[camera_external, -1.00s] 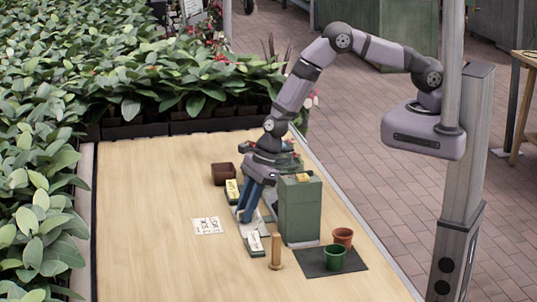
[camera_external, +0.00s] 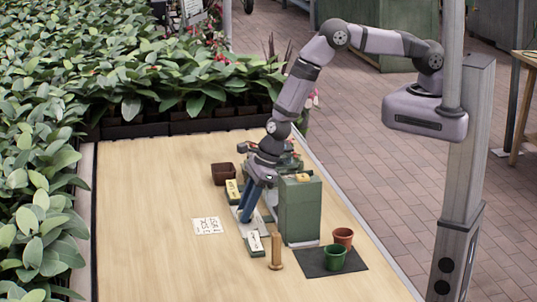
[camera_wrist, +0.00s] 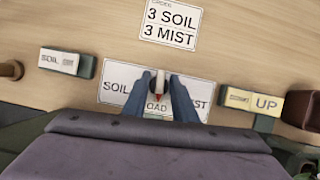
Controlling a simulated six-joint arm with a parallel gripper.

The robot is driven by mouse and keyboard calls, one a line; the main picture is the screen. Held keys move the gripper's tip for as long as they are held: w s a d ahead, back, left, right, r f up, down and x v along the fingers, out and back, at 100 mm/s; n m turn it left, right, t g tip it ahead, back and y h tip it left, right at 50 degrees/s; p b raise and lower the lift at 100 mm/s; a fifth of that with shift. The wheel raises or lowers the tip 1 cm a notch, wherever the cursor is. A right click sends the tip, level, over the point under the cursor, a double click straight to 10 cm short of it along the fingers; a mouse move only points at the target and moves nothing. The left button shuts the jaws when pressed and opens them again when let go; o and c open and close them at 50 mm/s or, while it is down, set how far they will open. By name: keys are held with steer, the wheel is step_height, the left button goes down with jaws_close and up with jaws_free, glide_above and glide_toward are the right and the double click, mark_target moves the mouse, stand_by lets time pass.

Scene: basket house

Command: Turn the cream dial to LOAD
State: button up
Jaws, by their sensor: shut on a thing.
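The label plate (camera_wrist: 116,75) in the wrist view reads SOIL on the left, a partly covered "OAD" in the middle and a partly covered "IST" on the right. The cream dial (camera_wrist: 160,82) stands over it, with a red mark near its lower end by the middle word. My gripper (camera_wrist: 158,88) is shut on the dial, one blue finger on each side. The fingers hide part of the plate and the dial's sides. In the external view my gripper (camera_external: 246,213) reaches down beside the green machine (camera_external: 300,212), and the dial cannot be made out there.
A block marked SOIL (camera_wrist: 67,63) and a block marked UP (camera_wrist: 250,102) flank the plate. An order card (camera_wrist: 169,24) reads 3 SOIL, 3 MIST. A wooden peg (camera_external: 275,252), brown pot (camera_external: 223,174), terracotta pot (camera_external: 343,237) and green pot (camera_external: 333,257) stand nearby. The table's left is clear.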

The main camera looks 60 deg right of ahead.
steer(key=shift+s+p, duration=0.1)
steer(key=shift+p, duration=0.75)
steer(key=shift+f+m+p, duration=0.1)
steer(key=shift+m+p, duration=0.3)
steer(key=shift+p, duration=0.05)
steer(key=o, duration=1.3)
steer(key=shift+r, duration=0.2)
step_height(320, 180, up, 5)
steer(key=p, duration=0.4)
steer(key=shift+f+p, duration=0.2)
steer(key=shift+p, duration=0.2)
steer(key=shift+r+p, duration=0.65)
steer(key=shift+r, duration=0.45)
steer(key=shift+d+r, duration=0.1)
